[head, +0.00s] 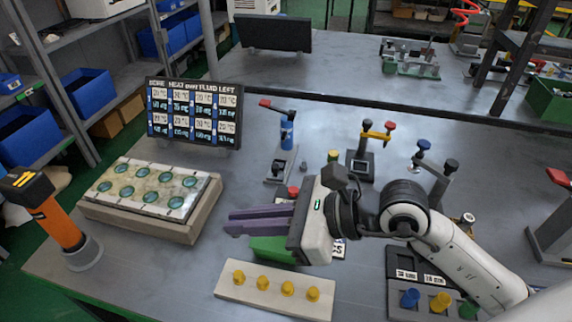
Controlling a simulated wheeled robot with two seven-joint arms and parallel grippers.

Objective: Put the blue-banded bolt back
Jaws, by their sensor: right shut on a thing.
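My right gripper (230,223) is in the middle of the table, its long fingers pointing left. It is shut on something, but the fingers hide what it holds. A green block (268,249) shows partly below the gripper; the hand covers the rest. I cannot make out a bolt with a blue band. A pale board (228,290) at the front carries a row of yellow-topped pegs (263,282). A dark tray (393,263) at the front right has blue (410,298), yellow (440,302) and green (468,311) pieces. My left gripper is out of view.
A plate with round green openings (146,190) lies at the left, near an orange scanner-like tool (60,228) on a stand. A display panel (193,113) stands behind. Small fixtures with coloured handles (288,133) stand behind and right of the gripper.

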